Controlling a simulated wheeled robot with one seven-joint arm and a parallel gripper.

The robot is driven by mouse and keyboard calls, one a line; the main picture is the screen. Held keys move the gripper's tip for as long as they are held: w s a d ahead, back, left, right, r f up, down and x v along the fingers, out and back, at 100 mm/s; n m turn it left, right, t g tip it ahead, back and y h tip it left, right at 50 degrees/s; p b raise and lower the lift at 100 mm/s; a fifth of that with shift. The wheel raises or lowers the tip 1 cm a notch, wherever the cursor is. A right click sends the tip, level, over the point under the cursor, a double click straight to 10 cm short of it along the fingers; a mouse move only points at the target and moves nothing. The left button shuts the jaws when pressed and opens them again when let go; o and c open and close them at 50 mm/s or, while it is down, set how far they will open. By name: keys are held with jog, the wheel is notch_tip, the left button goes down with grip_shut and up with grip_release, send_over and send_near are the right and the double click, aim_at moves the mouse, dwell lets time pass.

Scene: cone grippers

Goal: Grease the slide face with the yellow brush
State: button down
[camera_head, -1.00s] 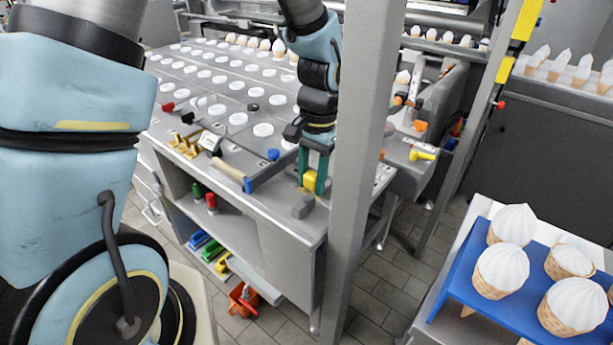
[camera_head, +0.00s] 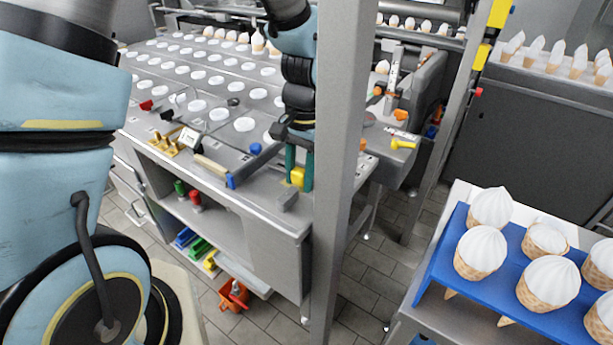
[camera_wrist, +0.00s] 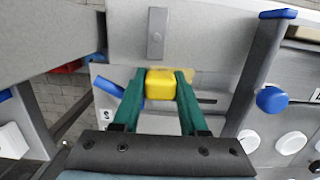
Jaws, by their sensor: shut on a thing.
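My gripper (camera_head: 299,174), with two green fingers, is shut on the yellow brush (camera_head: 297,177) at the front right of the grey machine's top. In the wrist view the yellow brush (camera_wrist: 160,84) shows as a yellow block between the fingertips, with a tan part behind it. A small grey block (camera_head: 287,201) sits at the machine's front edge, just below the brush in the head view. In the wrist view a grey plate (camera_wrist: 157,33) lies beyond the brush. I cannot tell which surface is the slide face, or whether the brush touches anything.
A grey upright post (camera_head: 345,170) stands just right of my gripper. A wooden-handled tool (camera_head: 210,168) and a blue knob (camera_head: 255,149) are to its left. A blue rack (camera_head: 445,262) of ice-cream cones stands at the lower right. An orange bucket (camera_head: 233,296) is on the floor.

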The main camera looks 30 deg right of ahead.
aim_at(277, 179)
jog(key=shift+w+a+p, duration=0.2)
jog(key=shift+w+a, duration=0.3)
jog(key=shift+w, duration=0.35)
jog(key=shift+w+a+p, duration=0.25)
jog(key=shift+w+a, duration=0.25)
jog(key=shift+w, duration=0.4)
jog(key=shift+w+a+p, duration=0.2)
jog(key=shift+w+a, duration=0.3)
jog(key=shift+w, duration=0.35)
notch_tip(277, 179, up, 6)
jog(key=p, duration=0.5)
jog(key=shift+r, duration=0.1)
jog(key=shift+r, duration=1.4)
jog(key=shift+s, duration=0.1)
